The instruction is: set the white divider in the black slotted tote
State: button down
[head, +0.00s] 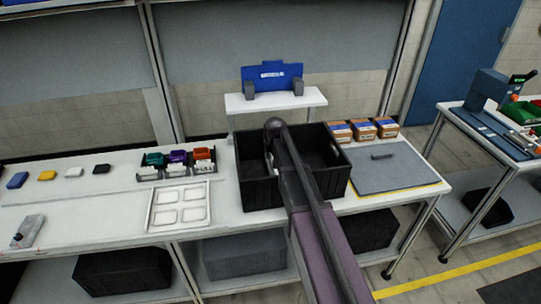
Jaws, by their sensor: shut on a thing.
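The black slotted tote (256,184) stands on the white bench in the middle of the head view, open at the top. My arm reaches over it from the bottom of the picture and covers much of its inside. I cannot make out the white divider clearly. A small pale sliver (271,160) shows inside the tote beside my arm, and I cannot tell whether it is part of the divider.
A blue panel (271,77) stands between grey blocks on a raised white shelf (250,105) behind the tote. Small cartons (361,129) and a grey plate (385,170) are at the right. A white tray (152,212) and colored bins (178,157) are at the left.

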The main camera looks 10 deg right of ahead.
jog(key=shift+f, duration=0.25)
dwell(0.5)
jog(key=c, duration=0.6)
grip_release()
jog(key=shift+o, duration=0.2)
jog(key=shift+r, duration=0.1)
